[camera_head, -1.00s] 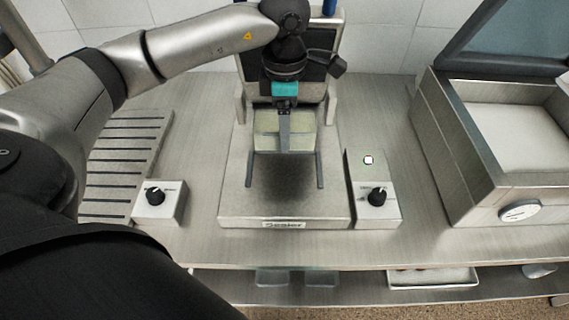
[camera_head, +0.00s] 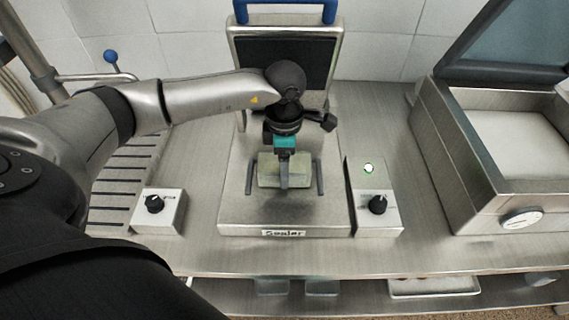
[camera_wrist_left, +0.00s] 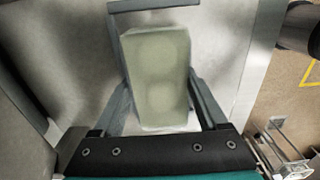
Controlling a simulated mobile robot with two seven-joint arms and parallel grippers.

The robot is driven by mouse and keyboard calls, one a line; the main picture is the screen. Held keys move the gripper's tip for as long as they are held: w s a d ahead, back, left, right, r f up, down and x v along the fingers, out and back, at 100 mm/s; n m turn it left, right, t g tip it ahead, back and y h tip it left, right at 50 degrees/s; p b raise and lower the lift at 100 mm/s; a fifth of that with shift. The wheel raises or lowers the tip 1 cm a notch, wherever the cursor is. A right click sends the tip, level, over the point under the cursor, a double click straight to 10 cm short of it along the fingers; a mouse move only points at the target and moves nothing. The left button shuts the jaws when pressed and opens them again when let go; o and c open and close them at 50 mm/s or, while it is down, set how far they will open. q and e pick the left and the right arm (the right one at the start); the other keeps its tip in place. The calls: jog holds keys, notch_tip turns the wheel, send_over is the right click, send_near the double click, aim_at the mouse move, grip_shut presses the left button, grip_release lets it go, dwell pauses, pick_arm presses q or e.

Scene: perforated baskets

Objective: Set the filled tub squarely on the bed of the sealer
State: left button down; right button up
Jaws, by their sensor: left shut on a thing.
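The filled tub (camera_head: 268,172) is a pale green, clear-sided box. My left gripper (camera_head: 284,184) is shut on it in the head view, over the bed of the sealer (camera_head: 235,207). The tub sits between the bed's two dark side rails (camera_head: 249,178); whether its base touches the bed cannot be told. In the left wrist view the tub (camera_wrist_left: 158,75) lies between my left gripper's fingers (camera_wrist_left: 160,100), slightly tilted in the picture. The sealer's lid (camera_head: 310,60) with a blue handle stands open behind. My right gripper is not in view.
A slatted rack (camera_head: 112,200) is at left. A large open steel machine (camera_head: 480,190) stands at right.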

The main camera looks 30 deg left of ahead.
pick_arm(q)
grip_release()
jog(key=shift+f, duration=0.1)
notch_tip(320, 180, up, 12)
dwell(0.5)
